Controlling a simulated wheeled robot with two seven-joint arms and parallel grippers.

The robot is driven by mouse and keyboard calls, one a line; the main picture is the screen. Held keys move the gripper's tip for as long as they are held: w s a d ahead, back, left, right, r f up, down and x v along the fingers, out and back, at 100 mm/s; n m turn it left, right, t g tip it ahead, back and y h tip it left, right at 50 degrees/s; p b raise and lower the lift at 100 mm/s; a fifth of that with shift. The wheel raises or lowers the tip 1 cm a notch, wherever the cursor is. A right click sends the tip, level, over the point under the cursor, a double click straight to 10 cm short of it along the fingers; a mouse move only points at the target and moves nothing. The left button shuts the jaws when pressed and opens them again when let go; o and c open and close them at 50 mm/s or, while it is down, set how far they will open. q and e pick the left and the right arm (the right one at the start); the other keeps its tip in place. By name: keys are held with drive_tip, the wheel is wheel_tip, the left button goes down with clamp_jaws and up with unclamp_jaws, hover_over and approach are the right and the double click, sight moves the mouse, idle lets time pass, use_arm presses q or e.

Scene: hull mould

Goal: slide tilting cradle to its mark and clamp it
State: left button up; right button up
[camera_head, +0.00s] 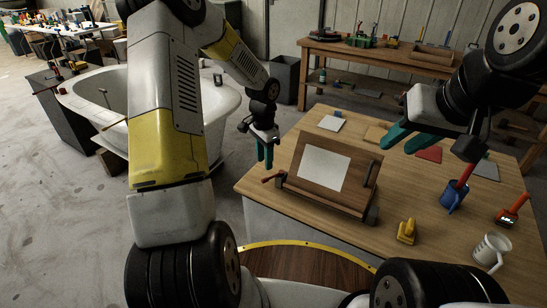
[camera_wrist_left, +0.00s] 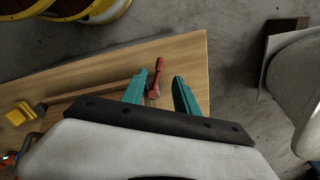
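The tilting cradle (camera_head: 291,177) is a brown wooden board tilted on a base, with a white sheet on its face, standing on the wooden table near its left edge. A red-handled lever (camera_head: 271,178) sticks out at its left side. My left gripper (camera_head: 265,154) is above and just left of the cradle. In the left wrist view its teal fingers (camera_wrist_left: 160,92) are apart, with the red lever (camera_wrist_left: 156,72) seen between them, not gripped. My right gripper (camera_head: 407,139) is open and empty above the table, right of the cradle. I cannot make out the mark.
A yellow clamp-like piece (camera_head: 407,232) stands in front of the cradle. A blue cup (camera_head: 453,196), white mug (camera_head: 491,251) and red-handled tool (camera_head: 510,212) stand to the right. Flat pads lie behind. A white tub (camera_head: 85,95) stands left of the table.

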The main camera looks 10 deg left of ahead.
sight(265, 178)
use_arm(q)
wheel_tip(265, 178, down, 8)
drive_tip(key=shift+r, duration=0.2)
clamp_jaws()
idle(1.5)
